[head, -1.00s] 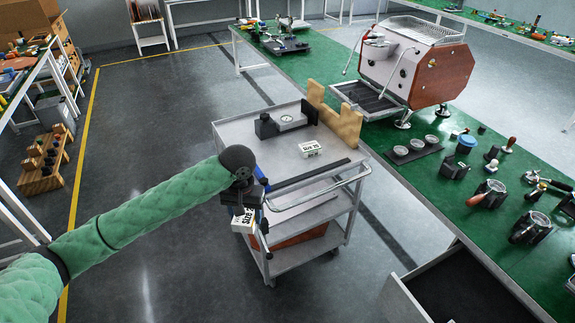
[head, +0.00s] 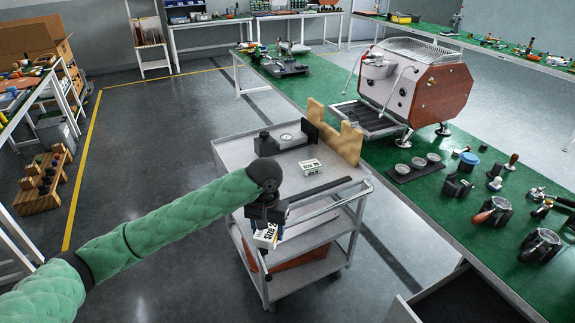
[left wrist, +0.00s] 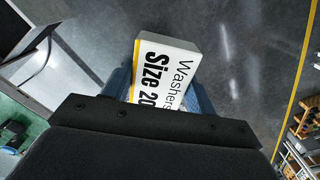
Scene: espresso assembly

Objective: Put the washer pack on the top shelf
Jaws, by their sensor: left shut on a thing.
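The washer pack (head: 266,236) is a small white box with a yellow edge. In the left wrist view the pack (left wrist: 163,75) reads "Washers Size 20". My left gripper (head: 268,225) is shut on it, its blue fingers on either side of the box. It holds the pack in the air at the near left side of the grey cart. The cart's top shelf (head: 235,150) carries another white labelled box (head: 311,166), a black device with a round dial (head: 286,137) and a dark flat bar (head: 320,188). My right gripper does not show.
A wooden stand (head: 348,145) rises at the top shelf's right edge. The green bench (head: 430,195) with the espresso machine (head: 425,85) stands right of the cart.

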